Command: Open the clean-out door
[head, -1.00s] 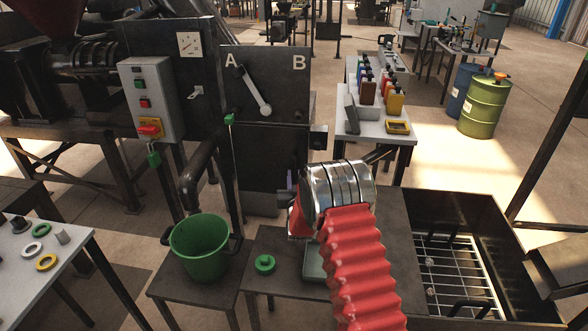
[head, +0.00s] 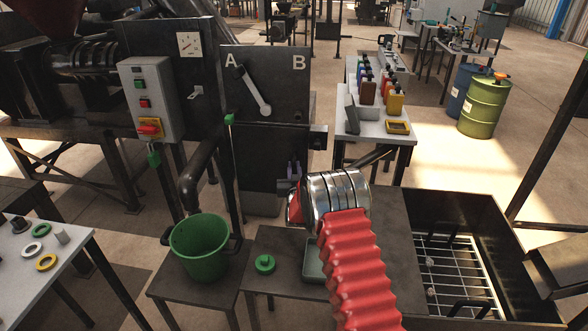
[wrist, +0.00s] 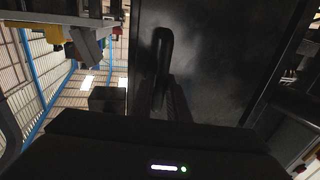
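The clean-out door seems to be the dark lower panel (head: 255,165) under the A/B plate in the head view. It fills much of the wrist view as a dark, smooth plate (wrist: 225,60). A black loop handle (wrist: 161,45) stands upright on it there. My gripper (head: 294,169) is in front of the panel's lower right part. Its two small fingers show with a narrow gap, and I see nothing held. In the wrist view the fingers (wrist: 170,100) are dark and just below the handle; contact cannot be told. My wrist hides the panel's lower right edge.
A green bucket (head: 199,247) stands on a low stand at left. A green knob (head: 264,264) and a shallow tray (head: 313,262) sit on the bench below my arm. A lever (head: 255,92) is on the A/B plate. A bin with a grate (head: 455,275) is at right.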

